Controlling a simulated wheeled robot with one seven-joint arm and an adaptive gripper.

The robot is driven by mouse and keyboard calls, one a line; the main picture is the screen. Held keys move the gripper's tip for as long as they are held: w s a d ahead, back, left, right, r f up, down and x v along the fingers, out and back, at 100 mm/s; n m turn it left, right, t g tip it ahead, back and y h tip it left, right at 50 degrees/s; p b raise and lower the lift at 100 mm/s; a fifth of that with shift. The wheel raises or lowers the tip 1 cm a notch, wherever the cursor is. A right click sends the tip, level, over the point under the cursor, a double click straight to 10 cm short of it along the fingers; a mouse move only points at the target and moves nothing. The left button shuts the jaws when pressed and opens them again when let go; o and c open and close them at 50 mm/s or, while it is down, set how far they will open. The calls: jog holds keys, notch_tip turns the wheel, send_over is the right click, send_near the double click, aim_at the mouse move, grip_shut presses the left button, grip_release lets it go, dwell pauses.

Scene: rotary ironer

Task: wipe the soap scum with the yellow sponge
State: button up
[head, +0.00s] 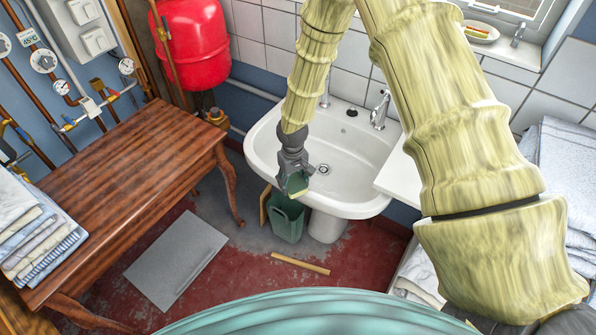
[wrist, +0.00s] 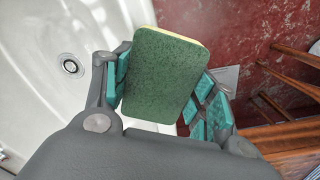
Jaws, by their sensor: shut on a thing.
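My gripper (head: 292,180) is at the front left rim of the white sink (head: 368,165). It is shut on the sponge (wrist: 165,75), which shows a green scouring face and a thin yellow edge in the wrist view. In the head view the sponge (head: 297,185) is a small green and yellow piece at the fingertips. The teal finger pads press on its two sides. The sink's drain (wrist: 70,66) lies to the left of the sponge in the wrist view. I cannot make out soap scum on the visible part of the basin.
A wooden table (head: 130,165) with folded cloths (head: 35,235) is at left. Taps (head: 380,110) rise at the sink's back. A white board (head: 402,178) adjoins its right side. A grey panel (head: 175,258) lies on the red floor.

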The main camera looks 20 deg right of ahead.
jog(key=r, duration=0.1)
jog(key=r+p, duration=0.1)
jog(key=r, duration=0.1)
jog(key=shift+s+a, duration=0.15)
jog(key=shift+s, duration=0.15)
jog(key=shift+r+p, duration=1.85)
jog(key=shift+r, duration=0.75)
jog(key=shift+f, duration=0.1)
